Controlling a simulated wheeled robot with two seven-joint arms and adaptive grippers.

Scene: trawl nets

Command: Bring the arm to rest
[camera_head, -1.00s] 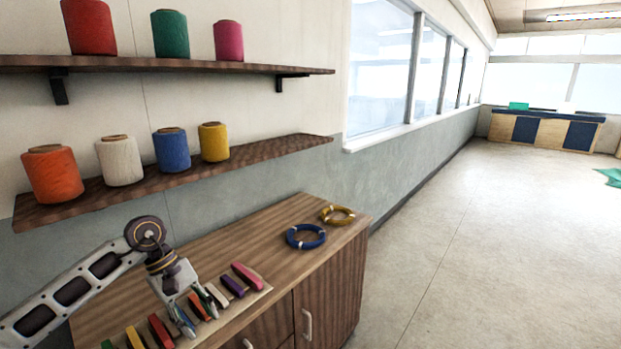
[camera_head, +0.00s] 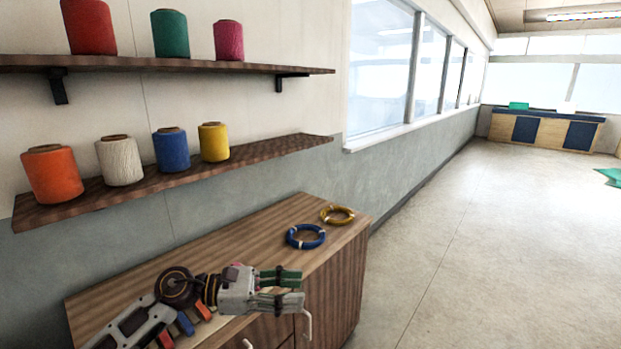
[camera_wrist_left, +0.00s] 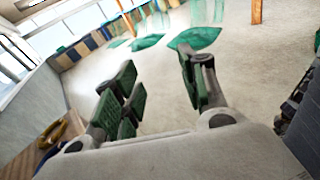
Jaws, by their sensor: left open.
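My left gripper (camera_head: 282,288) is in front of the wooden cabinet (camera_head: 170,262) in the head view, with its fingers pointing right. Its green-padded fingers are apart and nothing is between them. In the left wrist view the open fingers (camera_wrist_left: 160,88) show against the bare floor. The left arm covers most of the row of coloured pieces (camera_head: 185,322) on the cabinet top. My right gripper is not in view.
A blue ring coil (camera_head: 306,237) and a yellow ring coil (camera_head: 337,214) lie on the cabinet's far end. Spools such as the orange one (camera_head: 52,174) stand on the lower wall shelf (camera_head: 230,170).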

